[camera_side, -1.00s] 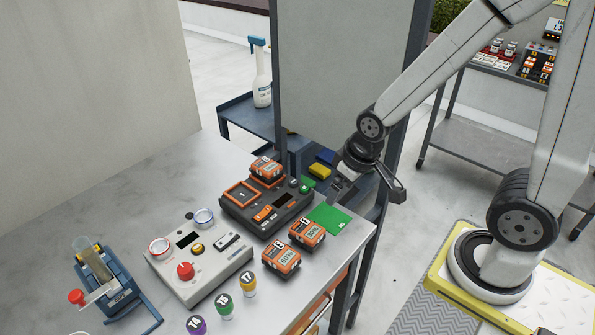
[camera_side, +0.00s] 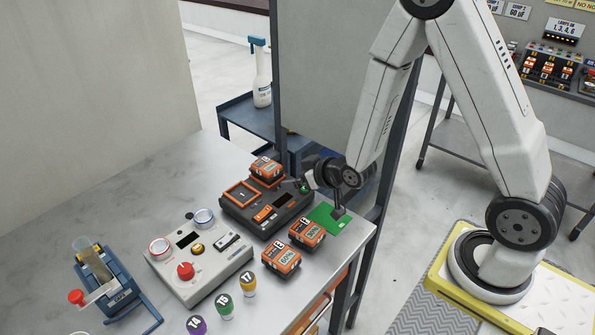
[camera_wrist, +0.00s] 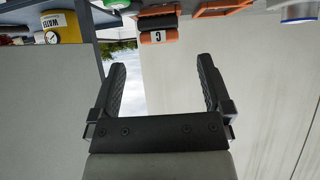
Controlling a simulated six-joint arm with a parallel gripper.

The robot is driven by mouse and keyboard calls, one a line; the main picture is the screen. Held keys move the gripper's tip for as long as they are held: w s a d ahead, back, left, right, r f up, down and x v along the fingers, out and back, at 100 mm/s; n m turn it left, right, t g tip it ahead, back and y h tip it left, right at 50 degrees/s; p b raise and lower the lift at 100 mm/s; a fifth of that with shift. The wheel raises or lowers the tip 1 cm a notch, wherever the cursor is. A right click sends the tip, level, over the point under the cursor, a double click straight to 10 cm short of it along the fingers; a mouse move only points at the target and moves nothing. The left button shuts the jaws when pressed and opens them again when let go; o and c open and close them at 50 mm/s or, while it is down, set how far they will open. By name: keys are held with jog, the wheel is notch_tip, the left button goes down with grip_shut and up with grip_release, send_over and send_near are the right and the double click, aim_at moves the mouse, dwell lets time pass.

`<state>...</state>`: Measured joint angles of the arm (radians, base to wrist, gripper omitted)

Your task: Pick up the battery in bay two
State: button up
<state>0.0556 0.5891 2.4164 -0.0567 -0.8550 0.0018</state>
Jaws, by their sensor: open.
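An orange-and-black battery (camera_side: 266,169) sits in the rear bay of the dark charger (camera_side: 236,211). In the wrist view a battery marked C (camera_wrist: 158,37) shows upside down near the top, beyond my fingers. The charger's front bay, with an orange frame (camera_side: 242,194), looks empty. I cannot read which bay is two. My gripper (camera_side: 292,184) is right of the rear battery, apart from it and pointing toward it; its fingertips are hard to make out. In the wrist view my gripper (camera_wrist: 163,75) is open, with nothing between its fingers.
Two loose batteries, one marked 30% (camera_side: 307,233) and one marked 60% (camera_side: 282,259), lie in front of the charger. A green mat (camera_side: 325,222) lies at the table's right edge. A tester with a red knob (camera_side: 186,271) stands front left. A grey upright panel (camera_side: 325,75) stands behind.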

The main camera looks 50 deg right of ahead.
aim_at(276, 172)
jog(key=shift+w+d+f+t, duration=0.15)
jog(key=shift+w+f+t, duration=0.35)
jog(key=shift+t, duration=0.5)
jog(key=shift+w+r, duration=0.1)
jog(key=shift+r, duration=0.05)
jog(key=shift+x, duration=1.35)
jog(key=shift+x, duration=2.6)
jog(key=shift+r, duration=0.1)
